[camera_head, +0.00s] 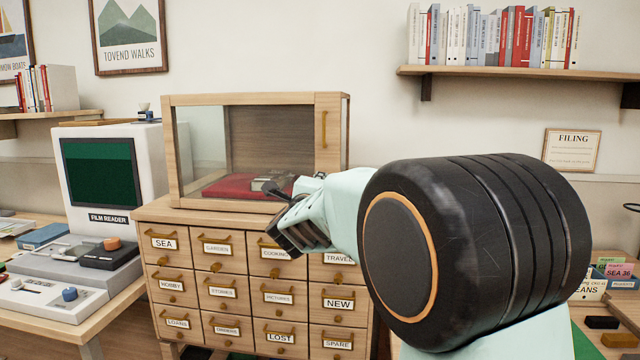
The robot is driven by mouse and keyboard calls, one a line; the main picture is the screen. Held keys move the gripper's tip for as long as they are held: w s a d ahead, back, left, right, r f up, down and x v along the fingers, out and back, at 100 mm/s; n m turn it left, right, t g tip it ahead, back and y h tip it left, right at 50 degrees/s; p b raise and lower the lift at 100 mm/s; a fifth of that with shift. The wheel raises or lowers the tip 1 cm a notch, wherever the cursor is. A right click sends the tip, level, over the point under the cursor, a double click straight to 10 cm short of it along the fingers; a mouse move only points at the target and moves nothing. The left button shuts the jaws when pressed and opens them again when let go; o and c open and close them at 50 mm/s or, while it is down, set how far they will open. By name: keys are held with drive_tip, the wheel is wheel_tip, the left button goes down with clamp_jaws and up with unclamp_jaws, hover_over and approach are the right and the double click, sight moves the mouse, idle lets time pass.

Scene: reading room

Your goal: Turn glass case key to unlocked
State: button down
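The glass case (171,150) has a wooden frame and stands on top of the drawer cabinet. A red cushion (226,186) with a dark, book-like object on it lies inside, behind the glass. A wooden panel with a brass upright handle (323,129) forms the right of its front. I cannot make out the key; my arm covers the lower right of the case. My gripper (284,222) is in front of the case's lower edge and the cabinet top. It is seen from behind and the side, so its opening and anything between its fingers are unclear.
The drawer cabinet (188,213) has labelled drawers with brass pulls. A film reader (100,165) stands on the desk to the left. A shelf of books (520,72) is on the wall at upper right. Trays and boxes (612,275) lie at right, partly behind my arm.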

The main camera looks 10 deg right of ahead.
drive_tip(key=shift+n, duration=0.8)
drive_tip(key=c, duration=1.7)
unclamp_jaws()
drive_tip(key=shift+s, duration=0.15)
drive_tip(key=v, duration=1.1)
drive_tip(key=shift+s+a, duration=0.15)
drive_tip(key=shift+s, duration=0.2)
